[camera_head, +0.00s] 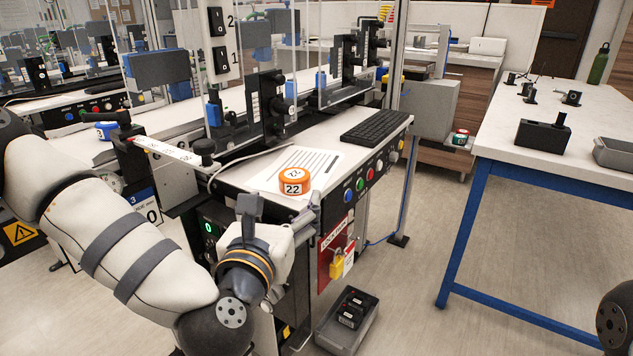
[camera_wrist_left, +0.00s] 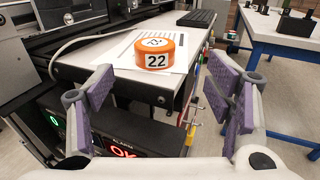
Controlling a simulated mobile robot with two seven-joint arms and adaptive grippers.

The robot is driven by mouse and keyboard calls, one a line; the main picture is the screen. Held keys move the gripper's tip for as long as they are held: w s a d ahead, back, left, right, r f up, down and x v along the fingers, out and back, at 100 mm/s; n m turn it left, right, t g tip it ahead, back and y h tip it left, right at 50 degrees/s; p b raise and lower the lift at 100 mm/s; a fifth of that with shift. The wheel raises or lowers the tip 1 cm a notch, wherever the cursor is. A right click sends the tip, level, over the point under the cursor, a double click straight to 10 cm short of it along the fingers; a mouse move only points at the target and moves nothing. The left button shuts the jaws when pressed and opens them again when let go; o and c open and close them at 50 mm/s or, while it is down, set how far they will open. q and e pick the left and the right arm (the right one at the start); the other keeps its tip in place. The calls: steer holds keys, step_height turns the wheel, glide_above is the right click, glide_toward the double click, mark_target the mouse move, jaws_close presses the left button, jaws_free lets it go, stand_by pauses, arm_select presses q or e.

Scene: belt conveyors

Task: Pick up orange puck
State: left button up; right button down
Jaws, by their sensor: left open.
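The orange puck (camera_head: 294,181), with a white top and the number 22, sits on a printed paper sheet (camera_head: 322,160) on the white counter of the conveyor station. It also shows in the left wrist view (camera_wrist_left: 155,52), near the counter's front edge, ahead of and between the fingers. My left gripper (camera_head: 262,210) is just in front of the counter edge, below and short of the puck. In the left wrist view its purple-padded fingers (camera_wrist_left: 160,98) are spread wide with nothing between them. My right gripper is out of view; only a dark arm part shows at the lower right.
A black keyboard (camera_head: 372,126) lies behind the sheet. Colored buttons (camera_head: 360,184) and a yellow padlock (camera_head: 337,268) are on the station's front. A blue puck (camera_head: 105,130) is at left, a green-red one (camera_head: 461,137) at right. A blue-legged table (camera_head: 590,110) stands right.

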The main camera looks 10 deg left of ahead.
mark_target(292, 177)
arm_select(q)
steer(key=w, duration=0.3)
steer(key=w+a, duration=0.1)
steer(key=w, duration=0.5)
steer(key=shift+w+a+f, duration=0.1)
steer(key=shift+w+a, duration=0.05)
steer(key=c, duration=1.3)
